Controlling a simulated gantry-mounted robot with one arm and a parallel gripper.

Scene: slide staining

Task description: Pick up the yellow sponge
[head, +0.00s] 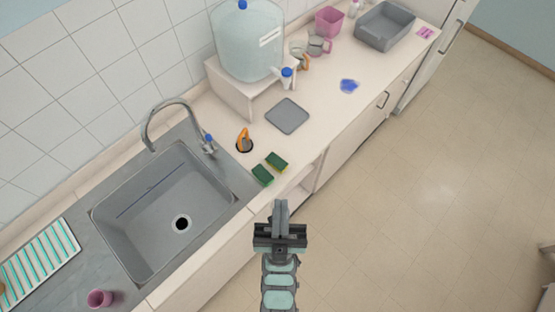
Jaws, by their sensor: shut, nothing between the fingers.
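Two sponges with dark green tops lie side by side on the counter (330,115) just right of the sink. The farther sponge (277,161) shows a yellow edge under its green top. The nearer sponge (262,175) shows almost only green. I cannot tell for certain which one is the yellow sponge. My gripper (281,205) is shut and empty. In the picture it is below the sponges, in front of the counter's front edge, and apart from both.
A sink (215,215) with a tap (147,135) lies left of the sponges. An orange-handled item (244,140) stands behind them. A grey mat (288,116) and a large water jug (248,45) on a stand are farther back. The floor on the right is clear.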

